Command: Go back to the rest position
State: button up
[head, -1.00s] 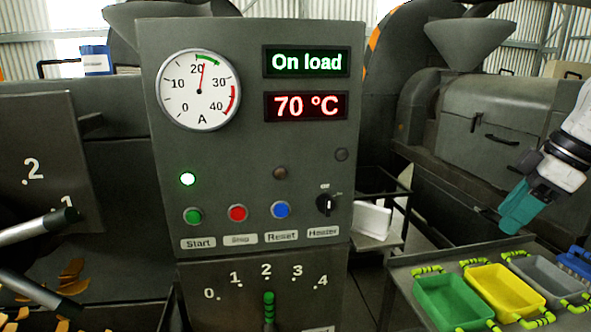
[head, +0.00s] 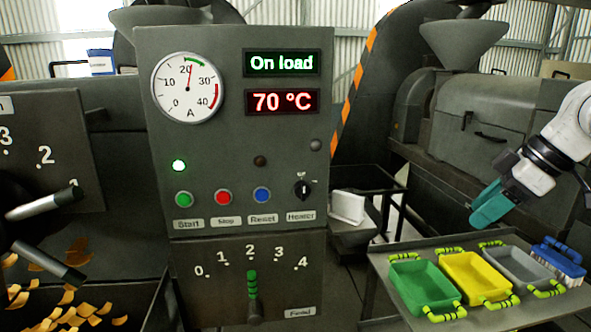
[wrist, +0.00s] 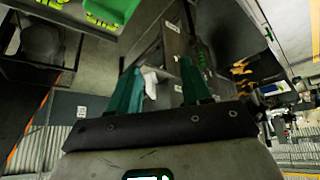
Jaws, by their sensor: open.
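My gripper (head: 488,208) has teal fingers and shows at the right of the head view, in the air above and behind the tray table. In the wrist view, its two teal fingers (wrist: 163,90) stand apart with nothing between them. My white and black arm reaches in from the right edge of the head view. The grey control panel (head: 224,130) stands left of the gripper, well apart from it. Its displays read "On load" and "70 °C".
A grey table (head: 385,300) carries green (head: 424,288), yellow (head: 474,276) and grey (head: 517,266) trays and a blue brush (head: 560,258). A feed lever (head: 253,285) is on the panel's lower part. A machine (head: 480,120) stands behind.

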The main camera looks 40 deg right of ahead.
jog(key=w+a+f+t+y, duration=0.1)
jog(key=w+a+f+t, duration=0.2)
jog(key=w, duration=0.6)
jog(key=w+a+f+m+y, duration=0.15)
jog(key=w+a+f, duration=0.25)
jog(key=a+f, duration=0.4)
jog(key=w+a+f+m, duration=0.2)
jog(key=w+a+f, duration=0.3)
jog(key=a+f, duration=0.3)
jog(key=s+a+f+g, duration=0.2)
jog(key=s+a+f, duration=0.25)
jog(key=f, duration=0.35)
jog(key=s+a+f+g, duration=0.1)
jog(key=s+a+f, duration=0.35)
jog(key=f, duration=0.35)
jog(key=s+f+g+h, duration=0.2)
jog(key=s+f, duration=0.2)
jog(key=s, duration=0.3)
jog(key=s+f+g+h, duration=0.1)
jog(key=s+f, duration=0.3)
jog(key=s, duration=0.4)
jog(key=shift+a+f+g+h, duration=0.25)
jog(key=shift+a+g+h, duration=0.15)
jog(key=shift+g, duration=0.4)
